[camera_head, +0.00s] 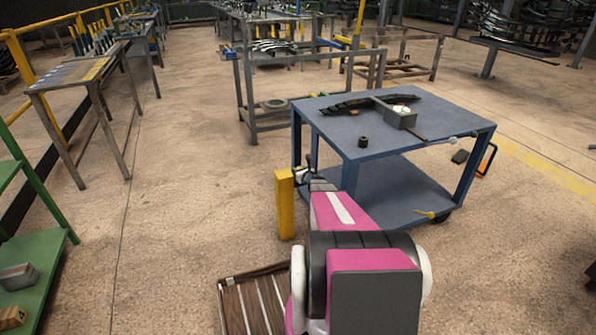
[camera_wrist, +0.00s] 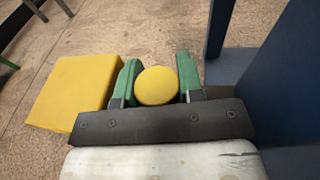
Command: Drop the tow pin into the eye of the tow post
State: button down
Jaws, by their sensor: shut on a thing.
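The tow pin (camera_wrist: 157,86) shows its round yellow head in the wrist view, between the two green fingers of my gripper (camera_wrist: 156,82). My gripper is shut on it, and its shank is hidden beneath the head. The yellow tow post (camera_head: 285,205) stands upright on the floor in the head view, just left of my gripper (camera_head: 305,172). In the wrist view the yellow post (camera_wrist: 72,92) lies left of the left finger, very close to it. I cannot tell whether they touch. The eye of the post is not visible in either view.
A blue two-shelf cart (camera_head: 345,108) stands close on the right, with a dark leaf spring (camera_head: 345,104), a grey block (camera_head: 400,117) and a small dark cylinder (camera_head: 363,142) on top. A slatted wooden pallet (camera_head: 255,303) lies near my base. Floor left of the post is clear.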

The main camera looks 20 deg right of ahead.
jog(key=shift+f, duration=0.8)
jog(key=c, duration=0.7)
grip_release()
jog(key=shift+o, duration=0.2)
jog(key=v, duration=1.1)
